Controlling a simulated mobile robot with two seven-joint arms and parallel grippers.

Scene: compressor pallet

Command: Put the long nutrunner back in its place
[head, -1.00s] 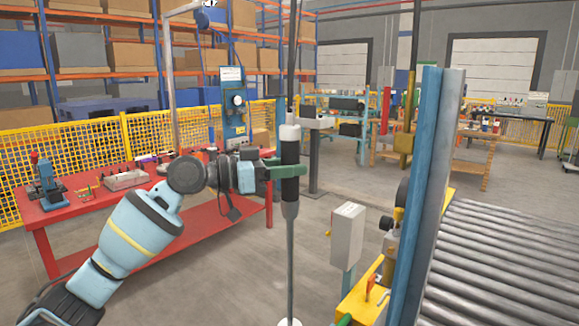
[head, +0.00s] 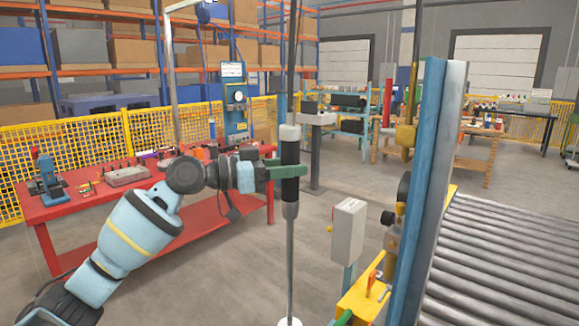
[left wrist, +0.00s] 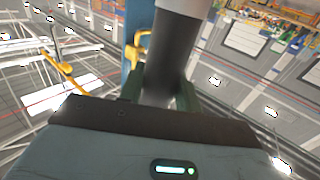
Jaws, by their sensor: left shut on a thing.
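The long nutrunner (head: 290,225) hangs upright in the middle of the head view, with a black grip, a white collar on top and a long thin grey shaft. Its lower end reaches a white round piece at the bottom edge of the picture. My left gripper (head: 290,171) has its green fingers shut around the black grip. In the left wrist view the dark grip (left wrist: 168,55) stands between the green fingers (left wrist: 160,92). My right gripper is not in view. I cannot tell which spot is the nutrunner's place.
A red workbench (head: 90,205) with tools stands behind my left arm. A grey box on a post (head: 346,230), a yellow tool holder (head: 365,298), a blue upright (head: 420,190) and a roller conveyor (head: 500,250) stand to the right. Open floor lies beyond the nutrunner.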

